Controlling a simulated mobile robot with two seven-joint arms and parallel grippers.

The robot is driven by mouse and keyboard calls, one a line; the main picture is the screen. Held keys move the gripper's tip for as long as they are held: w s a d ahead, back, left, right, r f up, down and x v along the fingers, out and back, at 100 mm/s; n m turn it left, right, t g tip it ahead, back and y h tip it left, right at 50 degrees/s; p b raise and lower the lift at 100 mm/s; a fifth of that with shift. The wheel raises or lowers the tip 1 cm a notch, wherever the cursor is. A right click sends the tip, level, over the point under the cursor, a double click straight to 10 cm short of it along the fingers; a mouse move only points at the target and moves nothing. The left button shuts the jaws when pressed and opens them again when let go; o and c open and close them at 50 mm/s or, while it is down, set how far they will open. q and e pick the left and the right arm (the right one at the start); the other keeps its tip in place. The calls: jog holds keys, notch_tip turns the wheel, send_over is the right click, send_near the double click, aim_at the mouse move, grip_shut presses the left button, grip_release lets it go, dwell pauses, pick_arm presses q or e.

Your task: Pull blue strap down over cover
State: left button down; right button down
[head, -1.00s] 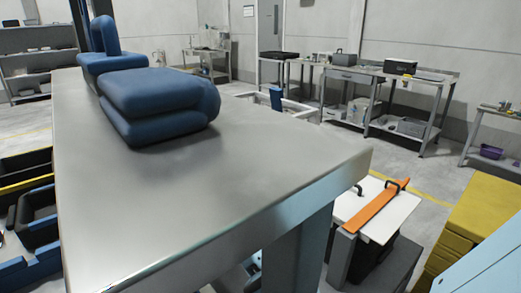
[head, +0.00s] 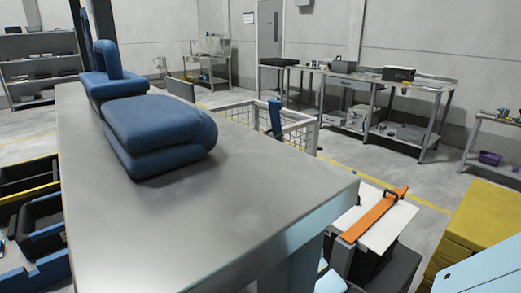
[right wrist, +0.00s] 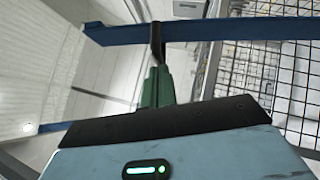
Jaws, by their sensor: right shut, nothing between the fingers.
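In the right wrist view a flat blue band (right wrist: 240,29) runs across the top, beside wire mesh. It looks like the blue strap. My right gripper (right wrist: 157,40) is shut and empty, and its dark fingertips overlap the band in the picture; I cannot tell whether they touch it. In the head view a blue upright piece (head: 275,118) stands at a white wire cage (head: 297,130) behind the table; I cannot tell whether it is the same strap. I cannot identify the cover with certainty. My left gripper is not in view.
A long metal table (head: 190,215) fills the head view's middle, bearing folded blue bundles (head: 160,130). At right are a white board (head: 398,220) with an orange bar (head: 375,215) and yellow stacked boxes (head: 480,215). Dark bins (head: 35,220) stand at left.

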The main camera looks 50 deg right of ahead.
aim_at(275, 129)
dwell(0.3)
